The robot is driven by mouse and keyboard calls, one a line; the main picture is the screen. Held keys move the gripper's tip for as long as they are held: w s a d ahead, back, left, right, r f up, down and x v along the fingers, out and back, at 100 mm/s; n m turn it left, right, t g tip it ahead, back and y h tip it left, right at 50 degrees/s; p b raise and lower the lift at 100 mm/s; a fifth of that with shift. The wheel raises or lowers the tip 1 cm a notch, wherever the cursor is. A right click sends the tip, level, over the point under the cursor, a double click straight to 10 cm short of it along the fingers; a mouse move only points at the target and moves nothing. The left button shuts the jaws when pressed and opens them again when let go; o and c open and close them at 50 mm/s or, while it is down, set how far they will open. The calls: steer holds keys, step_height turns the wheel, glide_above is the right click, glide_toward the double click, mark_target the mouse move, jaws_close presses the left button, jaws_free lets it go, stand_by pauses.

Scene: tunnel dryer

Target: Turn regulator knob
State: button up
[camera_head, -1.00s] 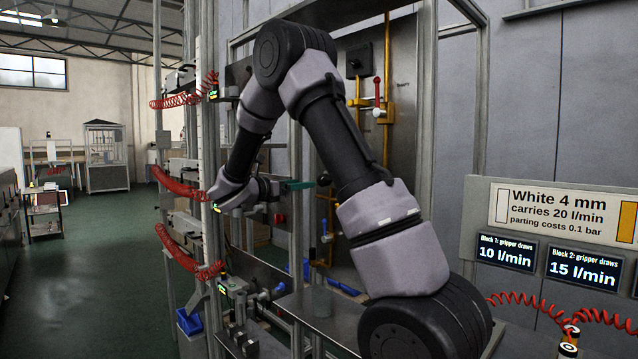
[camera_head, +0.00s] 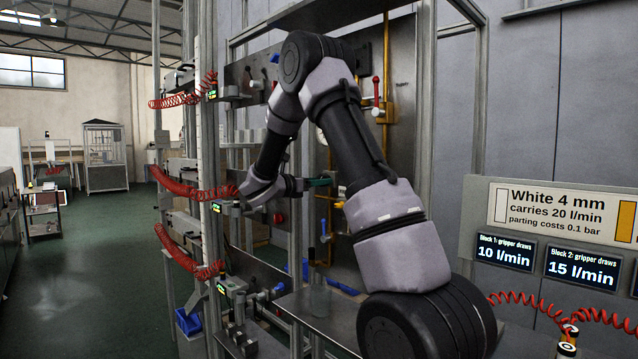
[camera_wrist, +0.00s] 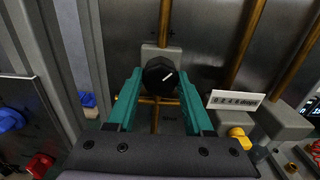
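My gripper (camera_wrist: 159,78) has two teal fingers spread apart, one to each side of the knob in the picture. Gaps show between the fingers and the knob, so it is not clamped; how far the tips are from it in depth I cannot tell. In the head view my gripper (camera_head: 321,182) reaches toward the panel, and I cannot make out the knob there.
Brass pipes (camera_wrist: 240,40) run along the panel. A white scale label (camera_wrist: 236,102) and a yellow knob (camera_wrist: 240,138) stand at the right. Blue (camera_wrist: 10,118) and red (camera_wrist: 40,164) knobs are at the left. A metal shelf (camera_head: 335,310) lies below my arm.

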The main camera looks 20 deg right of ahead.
jaws_close()
steer(key=m, duration=3.1)
steer(key=shift+a+r+m, duration=0.1)
steer(key=shift+m, duration=0.3)
